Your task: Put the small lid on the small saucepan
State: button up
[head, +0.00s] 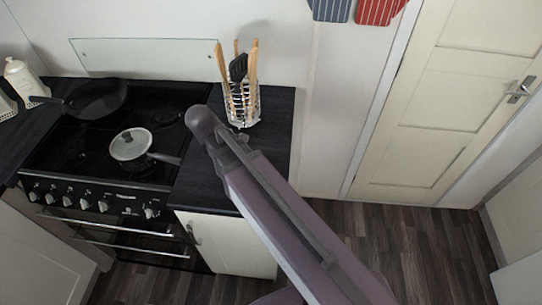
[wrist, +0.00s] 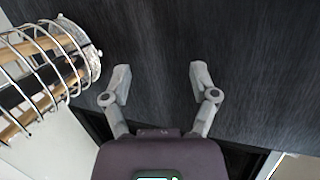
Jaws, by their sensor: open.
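The small saucepan (head: 163,158) stands on the black hob in the head view, its dark handle pointing right. A round lid with a pale rim and a small knob (head: 130,144) appears to lie on top of it, roughly level; at this size I cannot tell how well it is seated. My gripper (wrist: 160,75) is open and empty over the dark worktop in the wrist view. Neither the saucepan nor the lid shows in the wrist view. In the head view my arm hides the gripper.
A wire utensil holder (head: 241,105) with wooden and black tools stands on the worktop (head: 275,130) right of the hob. It is close to the left of my gripper in the wrist view (wrist: 85,50). A dark frying pan (head: 97,100) sits at the hob's back left.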

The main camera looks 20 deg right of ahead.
jog(key=s+d+m+g+y, duration=0.1)
jog(key=s+d+m, duration=0.1)
jog(key=d+m, duration=0.1)
jog(key=s+d+f+m+y, duration=0.1)
jog(key=s+d+m, duration=0.1)
jog(key=d+m, duration=0.1)
jog(key=s+d+m+g+y, duration=0.1)
jog(key=s+d+m, duration=0.1)
jog(key=d+m, duration=0.2)
jog(key=shift+s+d+f+g+y, duration=0.2)
jog(key=shift+d+f+g+y, duration=0.15)
jog(key=shift+d, duration=0.1)
jog(key=shift+s+d+m+y, duration=0.25)
jog(key=shift+s+d+m, duration=0.2)
jog(key=shift+d+m, duration=0.2)
jog(key=shift+a, duration=0.1)
jog(key=shift+c, duration=1.3)
jog(key=shift+a, duration=0.1)
